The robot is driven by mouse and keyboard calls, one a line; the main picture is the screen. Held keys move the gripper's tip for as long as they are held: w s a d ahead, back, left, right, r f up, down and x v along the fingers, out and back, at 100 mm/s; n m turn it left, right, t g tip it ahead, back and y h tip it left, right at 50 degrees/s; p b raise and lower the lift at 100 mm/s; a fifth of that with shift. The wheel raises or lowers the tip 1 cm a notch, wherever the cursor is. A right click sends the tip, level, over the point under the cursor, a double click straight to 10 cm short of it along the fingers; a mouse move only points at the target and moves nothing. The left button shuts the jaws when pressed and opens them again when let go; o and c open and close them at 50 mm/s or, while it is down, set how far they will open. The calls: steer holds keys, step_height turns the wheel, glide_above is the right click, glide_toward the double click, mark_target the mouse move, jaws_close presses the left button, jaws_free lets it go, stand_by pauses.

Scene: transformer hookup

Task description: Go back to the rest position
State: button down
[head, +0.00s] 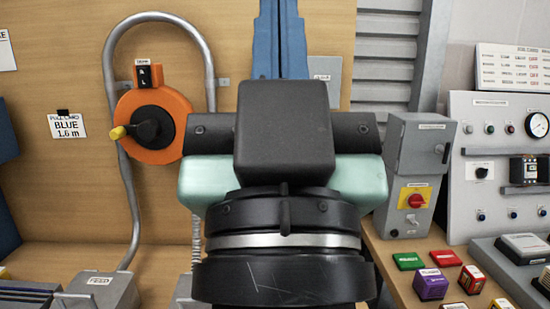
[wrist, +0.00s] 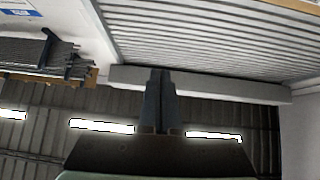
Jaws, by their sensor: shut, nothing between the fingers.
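My gripper (head: 280,30) is in the middle of the head view. Its blue fingers point up to the top edge, side by side and shut. My dark wrist housing fills the space below them and hides part of the wooden panel. In the wrist view my gripper (wrist: 160,75) also shows shut, with its fingers together and nothing held. It faces corrugated wall and ceiling strip lights, clear of any object.
An orange reel (head: 180,108) with a yellow-knobbed handle hangs on the wooden panel (head: 60,190) at left, beside a bent grey pipe (head: 112,80). At right stand a grey switch box (head: 422,165), a gauge panel (head: 490,105) and several coloured blocks (head: 431,284).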

step_height(320, 180, up, 14)
steer(key=p, duration=1.3)
steer(key=shift+s+a+r, duration=0.15)
steer(key=shift+s+a, duration=0.05)
steer(key=shift+s, duration=0.2)
steer(key=c, duration=1.5)
jaws_free()
steer(key=shift+r+p, duration=0.25)
steer(key=shift+p, duration=0.25)
steer(key=shift+c, duration=0.2)
steer(key=shift+o, duration=1.1)
steer(key=o, duration=0.5)
steer(key=shift+a, duration=0.1)
